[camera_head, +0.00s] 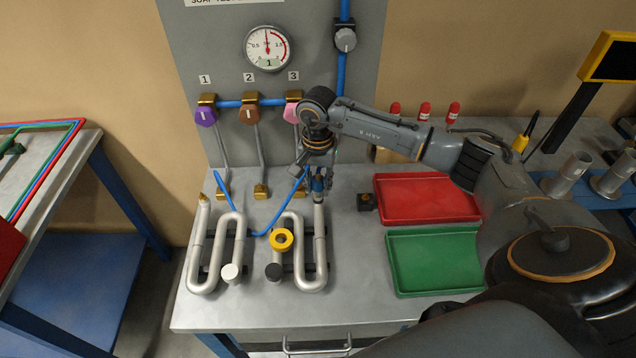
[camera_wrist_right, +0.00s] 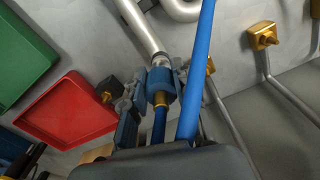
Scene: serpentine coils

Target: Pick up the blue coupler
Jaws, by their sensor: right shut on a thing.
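The blue coupler (camera_wrist_right: 161,82) is between the fingers of my right gripper (camera_wrist_right: 158,88) in the right wrist view. It has a brass fitting and a blue hose behind it. Its front meets or lies very close to the end of a silver coil pipe (camera_wrist_right: 143,30); I cannot tell whether they are joined. In the head view my right gripper (camera_head: 318,186) is shut at the upper end of the right serpentine coil (camera_head: 320,245), and the coupler is mostly hidden there. My left gripper is not in view.
A red tray (camera_head: 425,198) and green tray (camera_head: 435,262) lie to the right. A blue hose (camera_head: 285,215) loops between the coils. Valves and a gauge (camera_head: 268,48) stand behind.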

